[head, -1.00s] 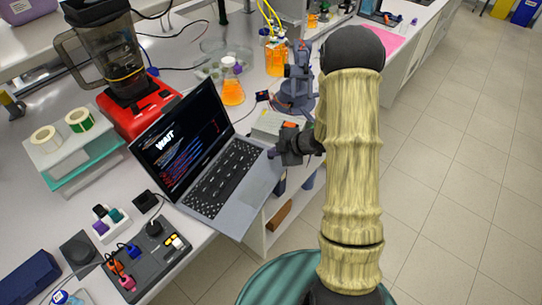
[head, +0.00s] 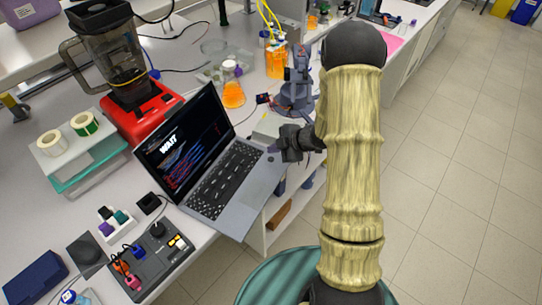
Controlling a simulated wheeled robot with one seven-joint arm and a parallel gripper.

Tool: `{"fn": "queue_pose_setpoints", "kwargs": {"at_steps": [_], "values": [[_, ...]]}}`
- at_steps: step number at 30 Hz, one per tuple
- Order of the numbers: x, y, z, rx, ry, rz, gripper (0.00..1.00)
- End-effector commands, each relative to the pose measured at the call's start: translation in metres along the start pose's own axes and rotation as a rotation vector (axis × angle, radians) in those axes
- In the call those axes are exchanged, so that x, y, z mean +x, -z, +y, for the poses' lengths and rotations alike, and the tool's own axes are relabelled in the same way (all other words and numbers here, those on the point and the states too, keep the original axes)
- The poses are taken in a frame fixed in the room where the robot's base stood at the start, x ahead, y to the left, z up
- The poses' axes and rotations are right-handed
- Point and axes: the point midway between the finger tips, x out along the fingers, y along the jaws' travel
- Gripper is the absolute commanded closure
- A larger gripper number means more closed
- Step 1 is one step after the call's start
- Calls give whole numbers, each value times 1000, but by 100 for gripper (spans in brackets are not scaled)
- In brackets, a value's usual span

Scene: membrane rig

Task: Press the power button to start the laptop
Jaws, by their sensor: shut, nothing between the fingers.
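The laptop (head: 222,187) stands open at the front edge of the bench. Its lit dark screen (head: 185,143) shows the word "WAIT" above lines of red and blue text. My gripper (head: 274,151) is shut and empty, with its tips at the far right corner of the keyboard deck. A small dark spot shows on the deck by the tips. I cannot tell whether it is the power button, or whether the tips touch the deck.
A red-based blender (head: 140,115) stands behind the laptop. A flask of orange liquid (head: 233,95) and a blue-grey device (head: 294,95) stand beyond my gripper. A dark power strip (head: 150,262) lies at the front left. Open floor is on the right.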

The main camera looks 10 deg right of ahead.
Motion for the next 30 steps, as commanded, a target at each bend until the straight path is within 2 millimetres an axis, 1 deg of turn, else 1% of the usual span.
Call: {"fn": "queue_pose_setpoints", "kwargs": {"at_steps": [1, 15, 30], "values": [[-6, 4, 4, 0, 0, 0, 100], [-31, 23, 23, 0, 0, 0, 100], [-31, 23, 22, 0, 0, 0, 100]]}}
